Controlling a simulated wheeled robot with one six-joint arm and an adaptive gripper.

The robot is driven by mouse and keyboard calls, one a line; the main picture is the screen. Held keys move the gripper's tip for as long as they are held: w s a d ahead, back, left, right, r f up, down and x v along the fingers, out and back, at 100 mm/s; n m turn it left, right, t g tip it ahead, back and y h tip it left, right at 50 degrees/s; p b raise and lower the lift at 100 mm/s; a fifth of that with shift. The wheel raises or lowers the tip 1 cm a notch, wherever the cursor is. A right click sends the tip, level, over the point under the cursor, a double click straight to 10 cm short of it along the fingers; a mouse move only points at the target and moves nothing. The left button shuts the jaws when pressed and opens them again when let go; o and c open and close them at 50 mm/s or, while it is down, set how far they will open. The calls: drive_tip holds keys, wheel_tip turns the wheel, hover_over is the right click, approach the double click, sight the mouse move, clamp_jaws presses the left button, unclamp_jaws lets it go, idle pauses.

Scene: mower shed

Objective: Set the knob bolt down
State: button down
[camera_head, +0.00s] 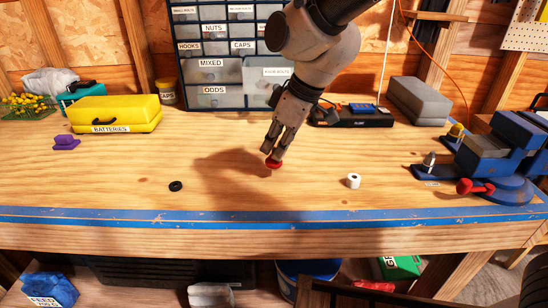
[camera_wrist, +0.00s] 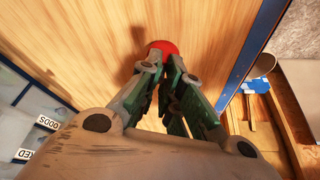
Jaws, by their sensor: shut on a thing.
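The knob bolt shows as a red knob (camera_head: 273,164) at the tips of my gripper (camera_head: 272,155) in the head view. My gripper points down and is shut on it, low over the middle of the wooden bench (camera_head: 120,165). In the wrist view the red knob (camera_wrist: 163,47) sits between the fingertips of my gripper (camera_wrist: 163,62). The bolt's shank cannot be made out. I cannot tell whether the knob bolt touches the bench top.
A black ring (camera_head: 176,186) lies to the left and a white cylinder (camera_head: 353,181) stands to the right. A blue vise (camera_head: 495,160) is at the far right. A yellow batteries case (camera_head: 115,114) and a drawer cabinet (camera_head: 213,58) stand behind. The bench around my gripper is clear.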

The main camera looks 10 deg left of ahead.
drive_tip(key=shift+f, duration=1.6)
drive_tip(key=c, duration=1.6)
unclamp_jaws()
drive_tip(key=shift+f, duration=0.15)
